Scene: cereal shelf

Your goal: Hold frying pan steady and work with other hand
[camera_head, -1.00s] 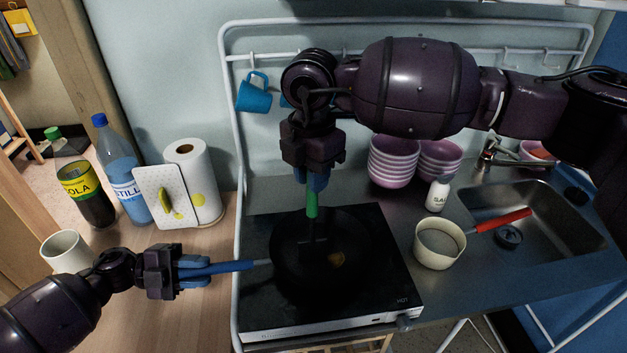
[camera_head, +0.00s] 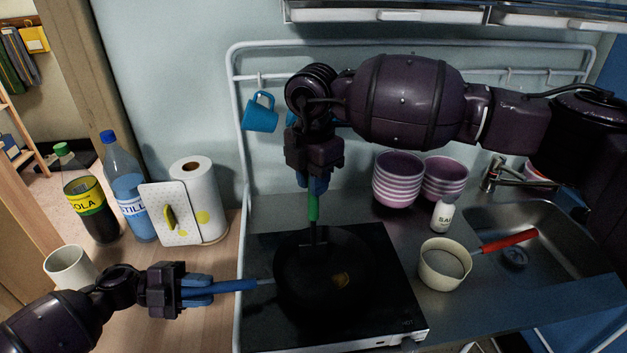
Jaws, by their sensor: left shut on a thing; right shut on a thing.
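The black frying pan (camera_head: 310,300) sits on the dark hob (camera_head: 392,290), its blue handle (camera_head: 236,285) pointing left. My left gripper (camera_head: 205,287) is shut on that handle from the left. My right gripper (camera_head: 315,183) points down above the pan, shut on the green handle of an upright utensil (camera_head: 314,207). The utensil's dark lower end reaches into the pan and is hard to make out. A small yellowish-brown piece of food (camera_head: 341,279) lies in the pan, just right of the utensil's lower end.
A cream saucepan (camera_head: 444,265) with a red handle and a salt shaker (camera_head: 443,215) stand right of the hob by the sink (camera_head: 530,235). Stacked pink bowls (camera_head: 398,180) stand behind. A paper towel roll (camera_head: 198,190), bottles (camera_head: 128,190) and a white mug (camera_head: 68,267) are left.

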